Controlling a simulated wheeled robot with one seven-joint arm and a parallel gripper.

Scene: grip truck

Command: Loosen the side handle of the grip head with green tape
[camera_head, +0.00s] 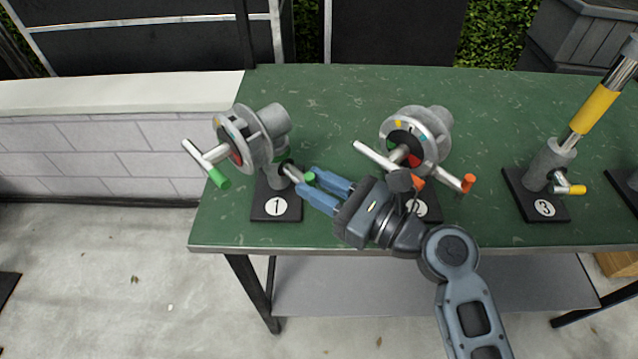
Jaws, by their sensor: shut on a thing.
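The grip head with green tape (243,140) stands on the black base marked 1 (258,208), at the left of the green table. Its front T-handle (207,157) has a green end. Its side handle (291,172) sticks out low on the right and ends in a green tip (310,177). My gripper (307,181) reaches in from the right. Its blue fingers lie on both sides of this handle's green end and are shut on it. The exact contact is too small to see.
A second grip head with orange tape (417,135) stands behind my wrist, its base partly hidden. A stand with a yellow-banded pole (592,108) is on base 3 at the right. The green table (330,95) is bare at the back. A white block wall (100,150) is at left.

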